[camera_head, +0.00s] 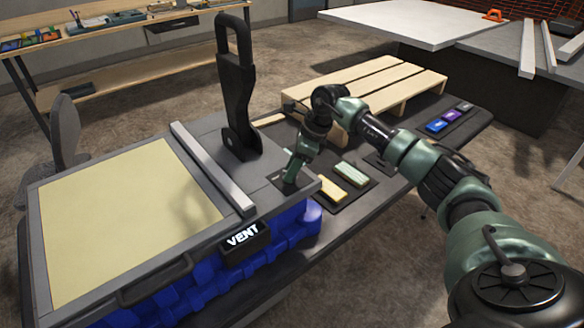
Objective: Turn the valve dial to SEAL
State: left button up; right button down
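The console (215,140) is a grey-topped unit with a pale yellow panel (120,205) and a tall black lever (236,95). A small display on its front (243,236) reads VENT. My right gripper (289,181) points down at the console's right corner, over a small dark patch on the top. The valve dial cannot be made out; the gripper may be hiding it. The finger gap is too small to read, so I cannot tell whether it is open or shut on something. My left gripper is not in view.
A grey bar (212,168) crosses the console top left of the lever. Blue crate-like material (185,293) is beneath. Behind my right arm lie a wooden pallet (375,80), yellow (327,186) and green (352,174) blocks, and small coloured items (437,125) on the dark table.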

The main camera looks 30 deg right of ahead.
jog(key=shift+m, duration=0.4)
jog(key=m+t+h+b, duration=0.1)
jog(key=m, duration=0.2)
jog(key=shift+a+m, duration=0.1)
jog(key=shift+m, duration=0.3)
jog(key=m+h+b, duration=0.1)
jog(key=m, duration=0.2)
jog(key=shift+a+m+t+h, duration=0.1)
jog(key=shift+m+t+h, duration=0.2)
jog(key=shift+t+h, duration=0.1)
jog(key=m+h+b, duration=0.1)
jog(key=m, duration=0.1)
jog(key=m+b, duration=0.1)
jog(key=m, duration=0.1)
jog(key=shift+a+m+h, duration=0.15)
jog(key=shift+m+h, duration=0.15)
jog(key=shift+h, duration=0.1)
jog(key=m+b, duration=0.1)
jog(key=m, duration=0.1)
jog(key=m+g+h+b, duration=0.1)
jog(key=m, duration=0.1)
jog(key=shift+m+h, duration=0.3)
jog(key=shift+m, duration=0.1)
jog(key=shift+r, duration=0.1)
jog(key=c, duration=1)
grip_release()
jog(key=shift+a, duration=0.1)
